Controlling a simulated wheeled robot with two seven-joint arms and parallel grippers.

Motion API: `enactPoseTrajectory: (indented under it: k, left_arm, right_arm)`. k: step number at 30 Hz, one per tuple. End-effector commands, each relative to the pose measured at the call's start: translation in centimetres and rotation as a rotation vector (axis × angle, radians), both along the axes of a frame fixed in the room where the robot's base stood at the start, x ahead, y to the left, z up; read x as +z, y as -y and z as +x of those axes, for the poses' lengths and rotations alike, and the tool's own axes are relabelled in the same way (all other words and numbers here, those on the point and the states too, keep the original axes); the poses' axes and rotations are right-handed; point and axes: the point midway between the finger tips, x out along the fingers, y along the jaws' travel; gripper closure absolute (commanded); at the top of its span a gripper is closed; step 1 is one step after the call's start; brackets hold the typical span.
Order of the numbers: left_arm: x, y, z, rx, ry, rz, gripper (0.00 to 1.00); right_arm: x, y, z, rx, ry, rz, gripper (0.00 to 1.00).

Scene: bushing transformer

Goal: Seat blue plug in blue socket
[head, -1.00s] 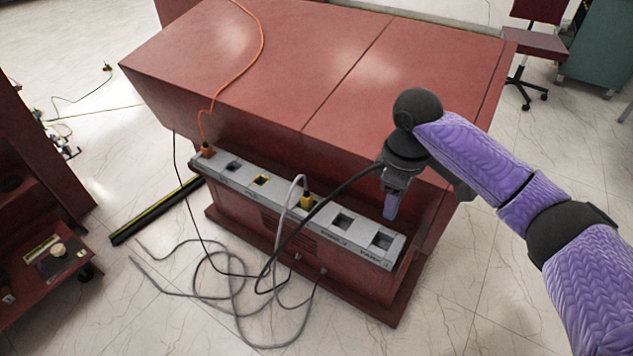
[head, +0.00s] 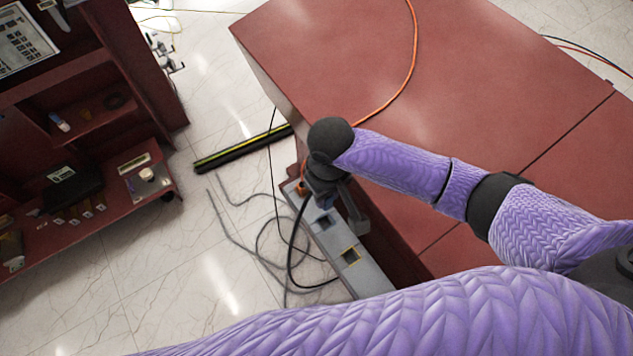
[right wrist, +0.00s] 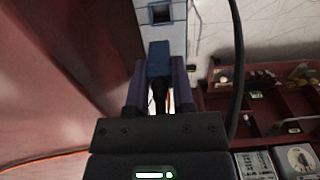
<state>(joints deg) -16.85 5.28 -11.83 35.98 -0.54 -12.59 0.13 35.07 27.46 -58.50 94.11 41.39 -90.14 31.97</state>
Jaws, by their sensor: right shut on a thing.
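My right gripper (head: 325,200) is over the far end of the grey socket strip (head: 369,278) in the head view. It is shut on the blue plug (right wrist: 159,60), which shows between the fingers in the right wrist view with its black cable behind it. In that view a square opening (right wrist: 160,15) of the strip lies just beyond the plug's tip, and the plug looks outside it. In the head view a bluish socket opening (head: 325,222) is beside the gripper, and the gripper partly hides the plug. My left gripper is not in view.
An orange plug (head: 301,187) with an orange cable sits at the strip's far end, close to my gripper. The red cabinet (head: 470,75) rises beside the strip. Loose cables lie on the floor. A red shelf unit (head: 100,225) stands left.

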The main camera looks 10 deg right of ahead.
Motion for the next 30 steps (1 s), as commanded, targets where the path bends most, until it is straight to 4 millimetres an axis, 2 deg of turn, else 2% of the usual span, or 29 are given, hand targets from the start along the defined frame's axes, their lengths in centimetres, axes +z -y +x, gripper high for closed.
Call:
enactPoseTrajectory:
  k: [1,3,8,12,14,23,24,28,30]
  left_arm:
    - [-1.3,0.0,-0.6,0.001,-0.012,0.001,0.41]
    - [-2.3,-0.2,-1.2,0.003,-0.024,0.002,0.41]
    - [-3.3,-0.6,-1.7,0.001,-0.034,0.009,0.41]
    - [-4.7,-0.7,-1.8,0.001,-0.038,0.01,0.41]
    - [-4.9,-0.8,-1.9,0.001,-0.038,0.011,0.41]
    - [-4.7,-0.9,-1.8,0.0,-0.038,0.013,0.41]
    - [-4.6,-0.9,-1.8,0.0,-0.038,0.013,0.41]
    - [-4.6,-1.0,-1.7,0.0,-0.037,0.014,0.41]
    - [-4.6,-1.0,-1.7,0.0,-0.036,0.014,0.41]
  right_arm:
    - [-2.1,0.0,-0.2,-0.001,-0.006,-0.002,1.0]
    - [-4.0,0.0,-0.1,-0.002,-0.007,-0.002,1.0]
    - [-6.2,0.0,-0.1,-0.002,-0.004,-0.001,1.0]
    - [-8.9,0.0,-0.1,0.0,-0.004,-0.003,1.0]
    - [-9.5,0.1,-0.1,0.0,-0.003,-0.002,1.0]
    - [-9.4,0.1,-0.1,0.0,-0.002,-0.002,1.0]
    - [-9.3,0.1,-0.1,0.001,-0.002,-0.002,0.62]
    - [-9.3,0.1,-0.1,0.0,-0.002,-0.002,0.35]
    - [-9.3,0.1,-0.1,0.0,-0.002,-0.002,0.35]
